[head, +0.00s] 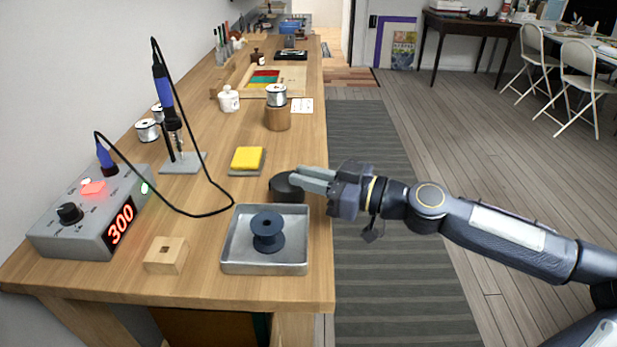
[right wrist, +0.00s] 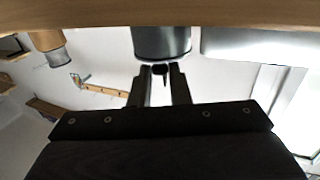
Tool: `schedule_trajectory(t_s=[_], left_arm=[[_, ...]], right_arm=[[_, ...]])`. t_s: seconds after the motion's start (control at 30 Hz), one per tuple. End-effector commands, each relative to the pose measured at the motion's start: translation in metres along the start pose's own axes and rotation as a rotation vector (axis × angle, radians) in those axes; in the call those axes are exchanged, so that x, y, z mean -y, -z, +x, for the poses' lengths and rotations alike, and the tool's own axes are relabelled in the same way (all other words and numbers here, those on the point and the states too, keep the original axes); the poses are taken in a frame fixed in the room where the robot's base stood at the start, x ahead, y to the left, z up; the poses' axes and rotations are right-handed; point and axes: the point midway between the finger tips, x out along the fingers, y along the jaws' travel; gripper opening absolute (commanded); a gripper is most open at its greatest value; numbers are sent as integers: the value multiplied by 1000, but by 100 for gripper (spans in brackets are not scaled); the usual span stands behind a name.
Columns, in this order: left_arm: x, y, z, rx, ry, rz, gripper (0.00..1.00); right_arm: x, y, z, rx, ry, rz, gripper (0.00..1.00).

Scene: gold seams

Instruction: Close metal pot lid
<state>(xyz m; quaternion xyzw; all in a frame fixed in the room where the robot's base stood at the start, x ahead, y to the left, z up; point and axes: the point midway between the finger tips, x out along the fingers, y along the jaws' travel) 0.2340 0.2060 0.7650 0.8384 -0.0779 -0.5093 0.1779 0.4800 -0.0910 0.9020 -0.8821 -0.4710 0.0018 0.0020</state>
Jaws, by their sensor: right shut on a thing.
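The metal pot (head: 287,188) is a short dark round thing on the table near its right edge, just behind the tray. My right gripper (head: 304,178) reaches in from the right at the pot's top, and its fingers hide part of it. The right wrist view is upside down. There the pot (right wrist: 161,40) is a dark shiny cylinder, and my right gripper (right wrist: 161,75) is shut on a small black knob (right wrist: 160,68) at its top. I cannot make out a seam between lid and pot. My left gripper is not in view.
A metal tray (head: 230,262) with a dark blue spool (head: 268,232) stands in front of the pot. A yellow sponge (head: 247,158) lies to its left. A soldering station (head: 85,220) with a looping cable is at the left. The table's right edge is close to the pot.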

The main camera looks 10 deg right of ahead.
Motion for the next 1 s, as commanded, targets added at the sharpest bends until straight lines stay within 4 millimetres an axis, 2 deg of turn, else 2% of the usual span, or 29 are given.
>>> schedule_trajectory(t_s=[0.03, 0.07, 0.23, 0.57, 1.0], left_arm=[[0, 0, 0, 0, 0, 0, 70], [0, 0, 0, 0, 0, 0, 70], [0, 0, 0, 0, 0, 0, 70], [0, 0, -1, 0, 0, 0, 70], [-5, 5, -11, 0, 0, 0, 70]], right_arm=[[0, -1, 0, 1, 0, 1, 0], [0, -1, 0, 2, 0, 1, 18], [0, -1, 0, 2, 0, 1, 39], [0, 0, -4, 1, -1, 1, 39], [-1, 0, -67, 0, -3, 4, 39]])
